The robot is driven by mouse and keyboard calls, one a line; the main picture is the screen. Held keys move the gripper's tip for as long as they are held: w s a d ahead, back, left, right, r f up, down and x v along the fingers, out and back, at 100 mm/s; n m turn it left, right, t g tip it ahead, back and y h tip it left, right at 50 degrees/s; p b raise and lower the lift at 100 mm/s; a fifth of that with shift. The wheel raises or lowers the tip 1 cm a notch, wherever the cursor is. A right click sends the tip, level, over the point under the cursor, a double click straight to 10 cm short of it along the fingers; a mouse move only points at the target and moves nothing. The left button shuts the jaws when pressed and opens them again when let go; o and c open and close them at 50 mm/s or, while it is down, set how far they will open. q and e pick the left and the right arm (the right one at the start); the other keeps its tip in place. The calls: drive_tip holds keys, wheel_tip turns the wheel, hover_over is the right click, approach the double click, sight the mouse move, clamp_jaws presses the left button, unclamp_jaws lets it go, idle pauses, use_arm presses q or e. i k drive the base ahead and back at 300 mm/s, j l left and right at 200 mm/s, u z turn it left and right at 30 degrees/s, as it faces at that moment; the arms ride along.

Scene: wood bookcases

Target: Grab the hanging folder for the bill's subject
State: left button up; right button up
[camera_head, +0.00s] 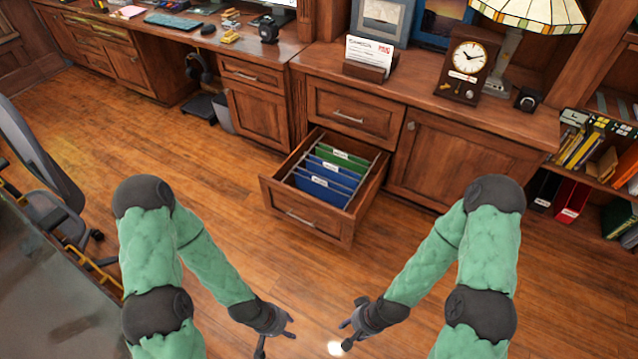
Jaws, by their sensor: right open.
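An open drawer (276,193) holds several hanging folders with white label tabs. A green folder (345,158) hangs at the back and a blue folder (318,190) at the front; the label text is too small to read. My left gripper (276,344) is open and empty, in front of the drawer and left of centre. My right gripper (346,334) is open and empty, in front of the drawer.
A clock (467,62), a lamp (530,14) and picture frames stand on the counter (425,92). A closed cabinet door (455,158) is right of the drawer. A chair (40,165) and dark table (45,290) are at left. The floor before the drawer is clear.

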sight(336, 194)
drive_tip(key=i+j+z, duration=0.1)
drive_tip(key=i, duration=0.4)
drive_tip(key=i+j+z, duration=0.1)
drive_tip(key=i+j, duration=0.2)
drive_tip(key=i+j+z, duration=0.1)
drive_tip(key=i+j, duration=0.2)
drive_tip(key=j, duration=0.15)
drive_tip(key=i+j, duration=0.3)
drive_tip(key=i+j+z, duration=0.15)
drive_tip(key=j, duration=0.35)
drive_tip(key=i+l, duration=0.05)
drive_tip(key=i, duration=0.05)
